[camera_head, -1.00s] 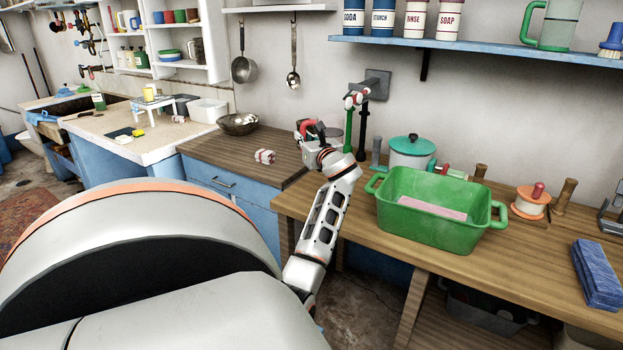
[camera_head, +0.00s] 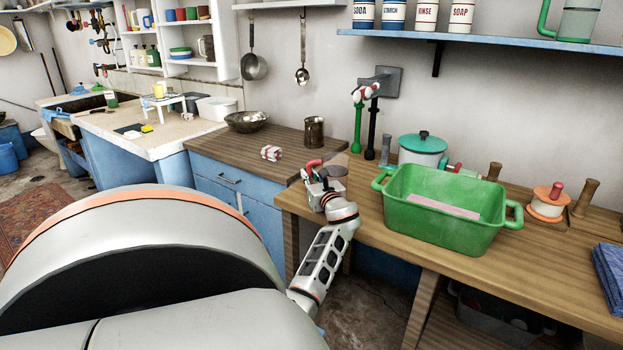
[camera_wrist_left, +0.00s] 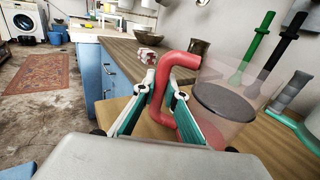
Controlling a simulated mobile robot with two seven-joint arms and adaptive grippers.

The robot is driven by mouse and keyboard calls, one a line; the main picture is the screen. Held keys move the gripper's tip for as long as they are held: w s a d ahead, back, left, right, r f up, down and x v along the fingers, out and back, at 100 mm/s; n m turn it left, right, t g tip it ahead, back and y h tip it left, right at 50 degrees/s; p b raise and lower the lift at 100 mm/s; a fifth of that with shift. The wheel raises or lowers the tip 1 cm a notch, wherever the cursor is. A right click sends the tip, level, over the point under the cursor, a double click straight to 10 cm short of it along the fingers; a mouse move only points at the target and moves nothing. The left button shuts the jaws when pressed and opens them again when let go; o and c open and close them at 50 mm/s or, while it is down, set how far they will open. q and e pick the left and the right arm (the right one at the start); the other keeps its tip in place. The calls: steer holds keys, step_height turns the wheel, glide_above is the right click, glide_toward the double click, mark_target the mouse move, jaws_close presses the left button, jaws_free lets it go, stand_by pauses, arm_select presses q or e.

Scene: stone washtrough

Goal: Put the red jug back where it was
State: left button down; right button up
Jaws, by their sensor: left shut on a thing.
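The red jug has a clear, pinkish see-through body (camera_wrist_left: 238,85) and a thick red handle (camera_wrist_left: 165,85). A dark disc-like surface shows inside it. My left gripper (camera_wrist_left: 163,92) is shut on the handle, one finger on each side. In the head view the jug (camera_head: 337,171) is small and partly hidden by my left gripper (camera_head: 317,176), at the left end of the right-hand wooden worktop (camera_head: 385,235). The jug looks upright. I cannot tell whether its base touches the worktop. My right gripper is not in view.
A green tub (camera_head: 440,222) stands on the worktop to the right, with a white pot (camera_head: 422,150) behind it. Green and black upright handles (camera_head: 357,128) stand at the wall. A metal mug (camera_head: 314,132) and a striped bundle (camera_head: 271,153) are on the left counter. A blue shelf (camera_head: 480,47) hangs above.

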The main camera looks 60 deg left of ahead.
arm_select(q)
steer(key=shift+r, duration=0.1)
steer(key=c, duration=2.3)
jaws_free()
steer(key=shift+f, duration=0.2)
steer(key=shift+c, duration=0.2)
steer(key=shift+o, duration=1.3)
steer(key=shift+r, duration=0.15)
steer(key=d, duration=0.4)
steer(key=d+p, duration=0.1)
steer(key=d, duration=0.3)
steer(key=s+d, duration=0.1)
steer(key=d, duration=0.3)
steer(key=shift+s, duration=0.1)
